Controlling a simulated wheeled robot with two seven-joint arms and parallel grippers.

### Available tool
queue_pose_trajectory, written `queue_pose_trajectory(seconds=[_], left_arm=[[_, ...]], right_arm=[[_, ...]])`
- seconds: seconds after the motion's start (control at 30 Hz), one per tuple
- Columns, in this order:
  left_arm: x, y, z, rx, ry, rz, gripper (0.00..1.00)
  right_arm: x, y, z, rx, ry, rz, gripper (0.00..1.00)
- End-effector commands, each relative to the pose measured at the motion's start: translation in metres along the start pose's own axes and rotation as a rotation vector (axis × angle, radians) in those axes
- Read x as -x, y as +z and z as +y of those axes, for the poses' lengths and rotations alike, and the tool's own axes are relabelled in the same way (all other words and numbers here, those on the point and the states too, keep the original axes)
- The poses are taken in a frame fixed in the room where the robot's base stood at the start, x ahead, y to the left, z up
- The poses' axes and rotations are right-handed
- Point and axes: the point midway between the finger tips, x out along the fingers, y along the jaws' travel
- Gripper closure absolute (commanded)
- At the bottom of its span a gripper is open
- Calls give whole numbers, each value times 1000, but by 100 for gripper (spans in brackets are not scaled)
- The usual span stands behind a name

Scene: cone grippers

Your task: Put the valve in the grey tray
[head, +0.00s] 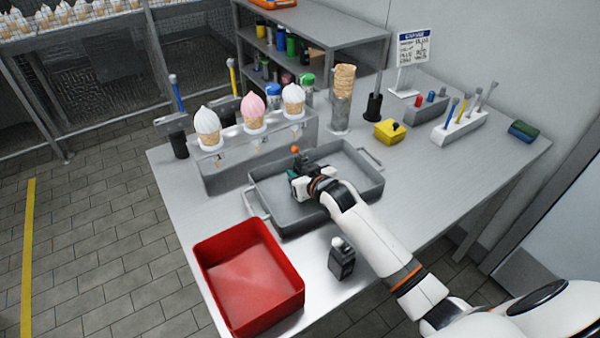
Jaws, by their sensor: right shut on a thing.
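The grey tray (360,203) is a shallow metal pan with a handle at each end, in the middle of the table in the head view. My right gripper (300,175) is over the left part of the tray, shut on a small dark piece with an orange knob, which looks like the valve (296,150). The gripper hides much of the valve. I cannot tell whether the valve touches the tray floor or hangs just above it. My left gripper is not in view.
A red bin (250,283) stands at the front left, and a small black bottle-like item (342,260) in front of the tray. A metal holder with several ice cream cones (254,115) stands behind it.

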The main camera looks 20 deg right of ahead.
Motion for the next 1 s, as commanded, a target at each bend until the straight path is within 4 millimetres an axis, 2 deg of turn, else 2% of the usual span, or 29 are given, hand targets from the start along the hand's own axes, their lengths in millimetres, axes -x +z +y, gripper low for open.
queue_pose_trajectory(seconds=[0.27, 0.3, 0.4, 0.77, 0.87, 1.0], left_arm=[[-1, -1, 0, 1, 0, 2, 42], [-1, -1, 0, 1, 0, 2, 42], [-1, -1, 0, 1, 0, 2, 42], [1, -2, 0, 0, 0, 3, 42], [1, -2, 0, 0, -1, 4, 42], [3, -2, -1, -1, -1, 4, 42]], right_arm=[[-1, -2, 0, 0, 0, -2, 97], [-1, -2, 0, 0, 0, -1, 63], [-1, -2, 0, 0, 0, -1, 46], [1, 2, 0, 0, 0, -1, 46], [13, 0, 0, 0, 0, 0, 46], [41, 0, 0, 1, 1, 0, 46]])
